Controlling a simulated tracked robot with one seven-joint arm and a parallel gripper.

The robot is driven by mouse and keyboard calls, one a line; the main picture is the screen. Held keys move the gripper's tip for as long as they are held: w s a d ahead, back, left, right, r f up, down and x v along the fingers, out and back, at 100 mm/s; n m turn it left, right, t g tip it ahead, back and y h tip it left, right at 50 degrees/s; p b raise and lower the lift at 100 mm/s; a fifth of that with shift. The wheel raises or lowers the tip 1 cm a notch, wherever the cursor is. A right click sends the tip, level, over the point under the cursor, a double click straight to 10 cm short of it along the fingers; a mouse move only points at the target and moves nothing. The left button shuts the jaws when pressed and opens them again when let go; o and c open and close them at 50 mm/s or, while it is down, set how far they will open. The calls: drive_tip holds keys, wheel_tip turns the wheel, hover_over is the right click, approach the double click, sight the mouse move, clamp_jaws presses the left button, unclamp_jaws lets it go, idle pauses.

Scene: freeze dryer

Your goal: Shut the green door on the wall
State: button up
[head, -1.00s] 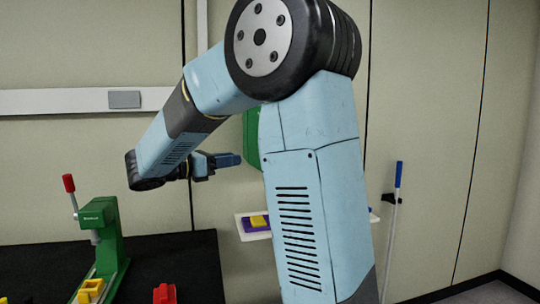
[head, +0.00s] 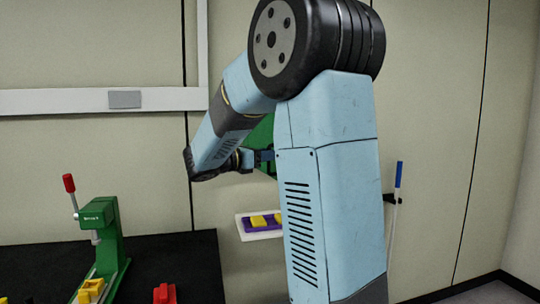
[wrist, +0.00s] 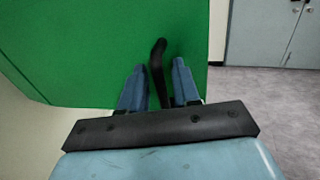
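The green door (wrist: 80,50) fills the upper left of the wrist view, with its right edge near the middle. A black bar handle (wrist: 158,68) with a bent end stands between the two blue fingers of my gripper (wrist: 160,75). The fingers are apart, with a narrow gap on each side of the handle. In the head view only a small part of the green door (head: 262,134) shows, and my gripper (head: 265,155) is beside it. My arm hides most of the door, the handle and the fingertips there.
Below the door, a white shelf (head: 246,234) holds a purple rack with yellow pieces. A dark table (head: 180,255) at left bears a green press (head: 108,230) with a red-tipped lever and a red piece (head: 164,293). A blue-topped pole (head: 398,176) leans at right.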

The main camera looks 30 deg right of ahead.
drive_tip(key=shift+d, duration=0.2)
clamp_jaws()
idle(0.4)
